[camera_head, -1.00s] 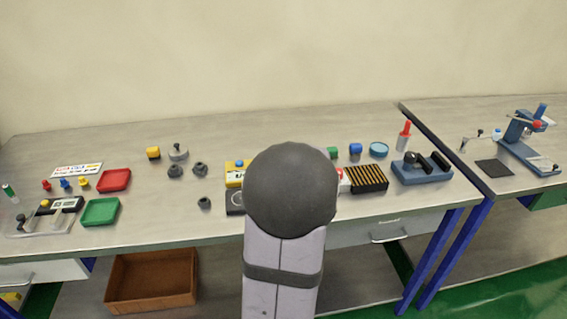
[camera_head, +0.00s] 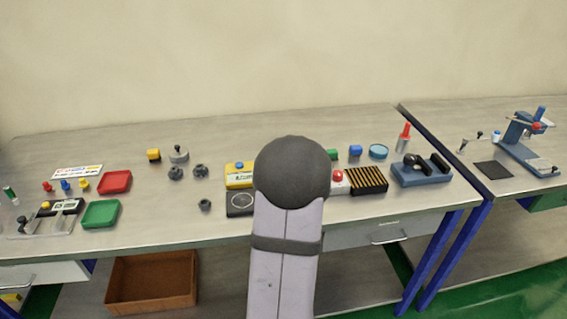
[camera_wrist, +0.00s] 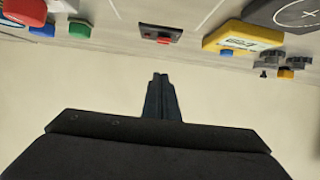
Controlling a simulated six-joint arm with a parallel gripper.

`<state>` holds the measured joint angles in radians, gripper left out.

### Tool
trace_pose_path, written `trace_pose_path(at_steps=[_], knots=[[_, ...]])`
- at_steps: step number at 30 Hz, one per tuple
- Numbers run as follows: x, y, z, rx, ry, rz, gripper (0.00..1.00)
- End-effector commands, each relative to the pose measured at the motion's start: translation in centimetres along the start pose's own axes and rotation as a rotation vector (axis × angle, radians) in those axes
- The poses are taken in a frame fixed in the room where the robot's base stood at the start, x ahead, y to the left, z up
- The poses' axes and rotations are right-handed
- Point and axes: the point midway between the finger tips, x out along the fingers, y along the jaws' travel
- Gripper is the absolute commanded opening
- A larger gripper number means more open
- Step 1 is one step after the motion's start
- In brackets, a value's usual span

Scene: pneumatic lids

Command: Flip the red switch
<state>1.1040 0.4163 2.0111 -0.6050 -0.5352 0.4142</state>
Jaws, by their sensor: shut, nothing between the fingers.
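A small black switch with a red part (camera_wrist: 160,34) shows near the top middle of the wrist view; I cannot tell which way its lever is set. In the head view it is hidden, probably behind my arm. My gripper (camera_wrist: 160,78) shows in the wrist view with its fingers together and empty. The fingertips are apart from the switch, which appears beyond them. My gripper is hidden behind my arm in the head view.
A yellow box (camera_head: 238,181) and a black plate with a circle (camera_head: 240,209) lie left of my arm. A red button (camera_head: 338,175) and a black-and-orange slotted block (camera_head: 367,187) are right of it. Green (camera_head: 331,152) and blue (camera_head: 355,151) pieces sit behind.

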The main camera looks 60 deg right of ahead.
Motion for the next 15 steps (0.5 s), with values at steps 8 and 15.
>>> trace_pose_path(at_steps=[8, 15], knots=[[4.3, -0.1, 0.0, -0.001, -0.002, -0.001, 0.0], [5.0, 0.0, 2.8, 0.001, -0.004, -0.001, 0.0]])
